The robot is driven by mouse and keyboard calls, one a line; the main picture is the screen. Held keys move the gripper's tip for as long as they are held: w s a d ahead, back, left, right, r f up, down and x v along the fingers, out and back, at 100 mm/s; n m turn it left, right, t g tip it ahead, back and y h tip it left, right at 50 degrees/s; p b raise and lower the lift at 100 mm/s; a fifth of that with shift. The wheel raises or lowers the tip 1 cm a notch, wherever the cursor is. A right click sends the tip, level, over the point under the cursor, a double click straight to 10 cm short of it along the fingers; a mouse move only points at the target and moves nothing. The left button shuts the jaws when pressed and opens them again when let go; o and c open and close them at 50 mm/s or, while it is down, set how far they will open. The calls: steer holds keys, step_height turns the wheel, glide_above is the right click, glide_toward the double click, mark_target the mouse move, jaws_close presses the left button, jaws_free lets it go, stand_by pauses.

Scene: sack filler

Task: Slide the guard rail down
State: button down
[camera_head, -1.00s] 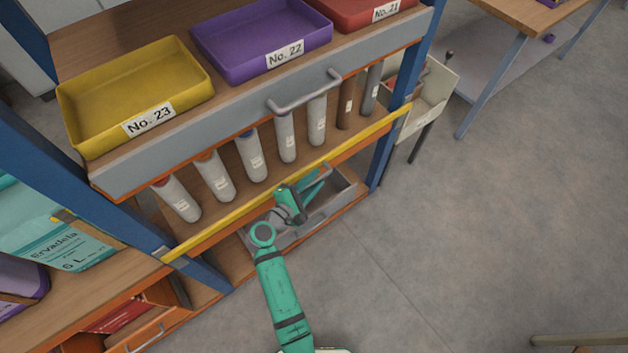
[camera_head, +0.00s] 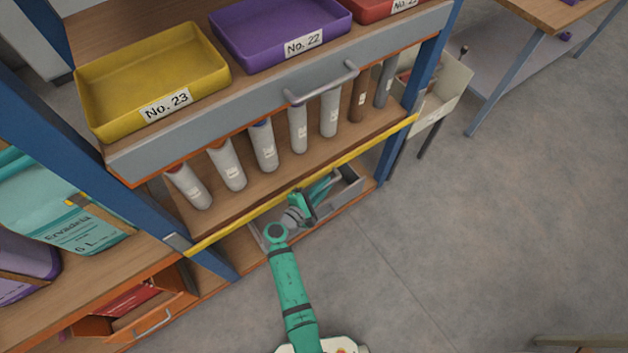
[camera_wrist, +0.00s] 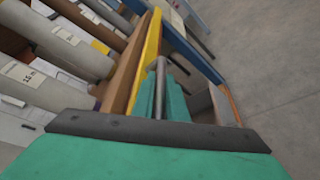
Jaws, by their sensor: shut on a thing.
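The guard rail is a long yellow bar (camera_head: 365,151) running along the front edge of the bottle shelf, between the blue posts. In the wrist view the yellow bar (camera_wrist: 149,50) runs away from me beside a grey metal rod (camera_wrist: 160,76). My gripper (camera_head: 311,201) is at the middle of the rail, just below its yellow face, in front of the lower shelf. Its teal fingers (camera_wrist: 162,100) are close around the rod by the rail and shut. The exact contact is partly hidden by the fingers and wrist.
Several bottles (camera_head: 264,146) stand on the shelf behind the rail. Above is a grey panel with a handle (camera_head: 320,88) and several trays. A grey bin (camera_head: 347,188) sits on the lower shelf behind my gripper. The floor (camera_head: 470,240) to the right is clear.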

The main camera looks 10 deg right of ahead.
steer(key=shift+s+a+f, duration=0.1)
steer(key=shift+f, duration=0.25)
steer(key=c, duration=1.8)
jaws_free()
steer(key=shift+o, duration=0.2)
steer(key=shift+r, duration=0.1)
steer(key=v, duration=1)
steer(key=shift+s+a, duration=0.2)
steer(key=shift+s, duration=0.1)
